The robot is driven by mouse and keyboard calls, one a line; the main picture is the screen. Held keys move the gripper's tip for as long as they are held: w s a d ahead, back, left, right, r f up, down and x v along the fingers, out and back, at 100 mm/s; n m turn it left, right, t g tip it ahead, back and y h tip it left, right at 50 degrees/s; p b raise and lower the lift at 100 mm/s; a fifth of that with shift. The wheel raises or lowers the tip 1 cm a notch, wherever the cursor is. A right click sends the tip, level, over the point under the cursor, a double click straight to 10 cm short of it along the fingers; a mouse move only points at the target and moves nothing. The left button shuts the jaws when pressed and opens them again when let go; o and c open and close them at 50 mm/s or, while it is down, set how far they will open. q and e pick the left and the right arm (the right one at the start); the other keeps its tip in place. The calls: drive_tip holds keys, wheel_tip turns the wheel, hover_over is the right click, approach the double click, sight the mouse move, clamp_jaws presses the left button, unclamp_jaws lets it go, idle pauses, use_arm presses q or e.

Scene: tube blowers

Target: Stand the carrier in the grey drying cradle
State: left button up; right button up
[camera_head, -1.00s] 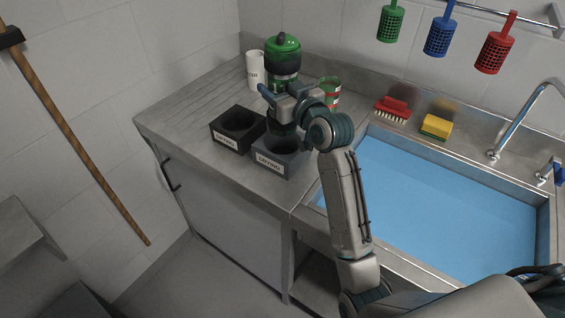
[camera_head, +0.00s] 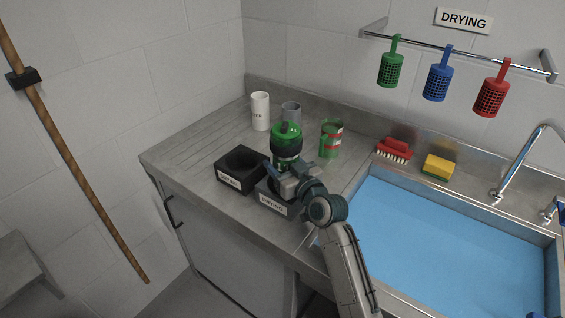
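The carrier (camera_head: 286,133) is an upright green cylinder with a dark band. It stands over the grey drying cradle (camera_head: 300,203), which has a white DRYING label on its front. The lower part of the carrier is hidden by my gripper, so I cannot tell whether it touches the bottom of the cradle. My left gripper (camera_head: 286,172) is around the carrier's lower body and appears shut on it, just above the cradle.
A black labelled block with a round hole (camera_head: 240,168) stands close left of the cradle. The blue-bottomed sink (camera_head: 450,235) lies to the right.

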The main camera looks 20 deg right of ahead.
drive_tip(key=shift+f, duration=0.1)
drive_tip(key=o, duration=1.1)
drive_tip(key=shift+o, duration=0.2)
drive_tip(key=shift+s, duration=0.25)
drive_tip(key=b+v, duration=0.2)
drive_tip(key=v, duration=0.9)
drive_tip(key=shift+s, duration=0.25)
